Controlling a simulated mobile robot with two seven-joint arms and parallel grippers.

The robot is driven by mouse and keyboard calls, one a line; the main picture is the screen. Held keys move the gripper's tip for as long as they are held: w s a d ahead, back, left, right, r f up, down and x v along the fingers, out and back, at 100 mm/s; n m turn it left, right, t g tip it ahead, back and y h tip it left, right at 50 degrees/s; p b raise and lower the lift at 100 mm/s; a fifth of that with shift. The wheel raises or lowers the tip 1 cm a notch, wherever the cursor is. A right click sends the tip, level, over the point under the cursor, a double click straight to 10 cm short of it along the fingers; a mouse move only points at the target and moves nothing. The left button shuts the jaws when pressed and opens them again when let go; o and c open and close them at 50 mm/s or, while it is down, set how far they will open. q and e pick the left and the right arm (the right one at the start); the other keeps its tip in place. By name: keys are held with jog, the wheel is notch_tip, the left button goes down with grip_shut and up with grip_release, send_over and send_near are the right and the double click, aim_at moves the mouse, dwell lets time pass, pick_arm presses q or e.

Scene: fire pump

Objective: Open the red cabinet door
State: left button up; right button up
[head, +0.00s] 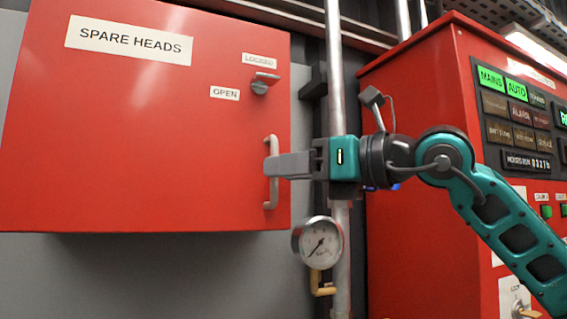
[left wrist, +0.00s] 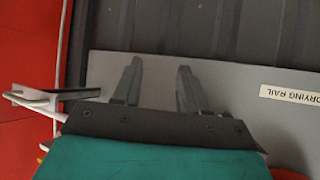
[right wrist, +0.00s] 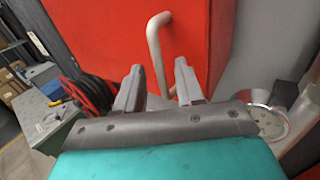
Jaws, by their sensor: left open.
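The red cabinet door (head: 130,130), labelled SPARE HEADS, fills the left of the head view and looks shut. A small silver latch (head: 263,82) sits near its upper right corner, between labels reading LOCKED and OPEN. A grey upright bar handle (head: 271,195) is on the door's right edge; it also shows in the right wrist view (right wrist: 153,40). My right gripper (head: 270,165) is at this handle, coming from the right. In the right wrist view its fingers (right wrist: 158,82) stand apart, with the bar between them. My left gripper (left wrist: 159,75) is open and empty, outside the head view.
A vertical pipe (head: 335,80) and a pressure gauge (head: 318,242) stand right of the cabinet, close to my right arm. A red control panel (head: 420,90) is farther right. The left wrist view shows a grey surface labelled DRYING RAIL (left wrist: 290,95).

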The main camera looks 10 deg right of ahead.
jog(key=shift+w+a, duration=0.5)
jog(key=shift+c, duration=0.5)
grip_shut()
